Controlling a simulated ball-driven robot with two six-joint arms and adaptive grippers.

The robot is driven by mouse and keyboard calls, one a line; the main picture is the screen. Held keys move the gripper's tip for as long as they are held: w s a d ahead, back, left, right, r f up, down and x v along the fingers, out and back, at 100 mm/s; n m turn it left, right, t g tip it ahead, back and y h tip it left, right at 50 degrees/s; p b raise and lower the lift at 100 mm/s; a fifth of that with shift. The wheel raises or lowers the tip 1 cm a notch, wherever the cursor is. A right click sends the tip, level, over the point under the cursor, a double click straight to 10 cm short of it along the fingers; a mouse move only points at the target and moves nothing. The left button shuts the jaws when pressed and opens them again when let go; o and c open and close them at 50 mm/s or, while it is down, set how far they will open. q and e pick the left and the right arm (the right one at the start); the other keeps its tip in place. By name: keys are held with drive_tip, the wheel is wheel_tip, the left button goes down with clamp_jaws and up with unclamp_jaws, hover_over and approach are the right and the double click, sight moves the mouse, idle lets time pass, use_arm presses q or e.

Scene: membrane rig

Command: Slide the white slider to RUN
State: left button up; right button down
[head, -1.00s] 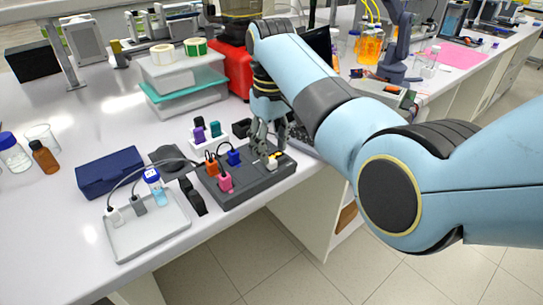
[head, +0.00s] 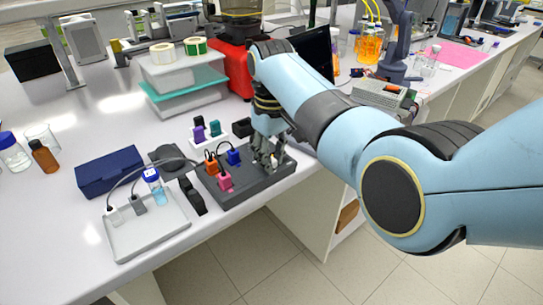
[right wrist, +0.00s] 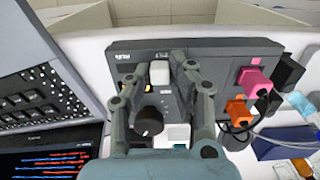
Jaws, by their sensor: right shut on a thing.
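The white slider (right wrist: 160,72) sits on the dark grey panel (right wrist: 210,52), near the panel's edge in the right wrist view. My right gripper (right wrist: 157,74) is shut on it, with one finger on each side. Small white labels and a yellow mark are by the slider, too small to read surely. In the head view my right gripper (head: 267,164) is low over the right end of the panel (head: 232,193), and its fingers largely hide the slider. My left gripper is not in view.
A black knob (right wrist: 149,121) stands close to my right fingers. Orange (right wrist: 237,112) and pink (right wrist: 254,79) plugs with cables stand on the panel. A grey tray (head: 150,240) and a blue box (head: 108,172) lie to the left. A keyboard (right wrist: 35,95) is beside the panel.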

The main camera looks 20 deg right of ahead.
sight(285, 160)
drive_tip(key=shift+w+d, duration=0.25)
drive_tip(key=shift+d, duration=0.4)
drive_tip(key=shift+w+d, duration=0.2)
drive_tip(key=shift+d, duration=0.4)
drive_tip(key=shift+w+d, duration=0.25)
drive_tip(key=shift+d, duration=0.4)
drive_tip(key=shift+r, duration=0.1)
drive_tip(key=c, duration=1.5)
unclamp_jaws()
drive_tip(key=o, duration=0.3)
drive_tip(key=shift+d, duration=0.1)
